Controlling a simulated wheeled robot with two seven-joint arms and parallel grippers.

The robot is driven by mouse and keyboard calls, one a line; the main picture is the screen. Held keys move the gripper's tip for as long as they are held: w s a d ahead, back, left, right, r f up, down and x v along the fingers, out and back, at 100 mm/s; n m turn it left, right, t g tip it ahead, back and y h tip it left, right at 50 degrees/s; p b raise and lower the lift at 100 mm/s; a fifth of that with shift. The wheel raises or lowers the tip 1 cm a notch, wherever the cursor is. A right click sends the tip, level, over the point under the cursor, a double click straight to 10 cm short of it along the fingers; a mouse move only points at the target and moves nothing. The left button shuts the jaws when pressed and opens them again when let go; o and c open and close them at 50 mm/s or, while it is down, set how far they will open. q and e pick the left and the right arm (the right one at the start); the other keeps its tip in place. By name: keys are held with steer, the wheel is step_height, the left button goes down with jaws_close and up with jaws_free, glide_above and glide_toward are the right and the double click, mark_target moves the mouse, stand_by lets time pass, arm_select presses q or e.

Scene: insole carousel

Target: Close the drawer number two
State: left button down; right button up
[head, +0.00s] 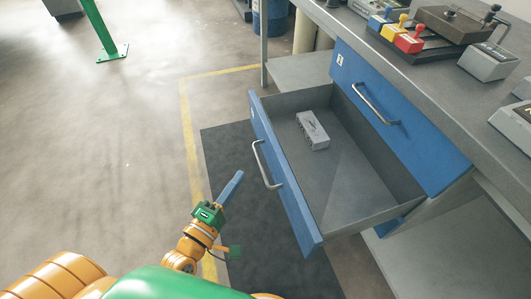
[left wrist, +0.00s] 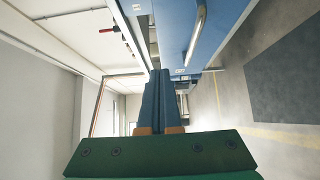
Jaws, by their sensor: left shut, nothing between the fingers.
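An open drawer (head: 345,190) with a blue front and grey inside is pulled far out under the workbench. Its metal bar handle (head: 265,165) is on the front. A grey box-shaped part (head: 313,130) lies inside, towards the back left. My left gripper (head: 238,176) is shut and empty, in front of the drawer, left of its handle and apart from it. Its closed blue fingers show in the left wrist view (left wrist: 165,98), with a blue front and handle (left wrist: 197,32) above right. The small drawer labels are too small to read surely. My right gripper is not in view.
Another blue drawer (head: 400,118) above is shut. The grey bench top (head: 375,50) carries coloured-handle clamps (head: 405,35) and grey devices. A dark mat (head: 255,225) and yellow floor line (head: 187,130) lie below. Open floor is at left, with a green post (head: 100,30).

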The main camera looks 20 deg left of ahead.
arm_select(q)
glide_toward(272, 147)
steer(key=w+a, duration=0.2)
steer(key=w, duration=0.1)
steer(key=shift+w+d+r, duration=0.15)
steer(key=shift+w+d, duration=0.9)
steer(key=shift+d, duration=0.2)
steer(key=shift+w+d, duration=0.25)
steer(key=shift+d, duration=0.1)
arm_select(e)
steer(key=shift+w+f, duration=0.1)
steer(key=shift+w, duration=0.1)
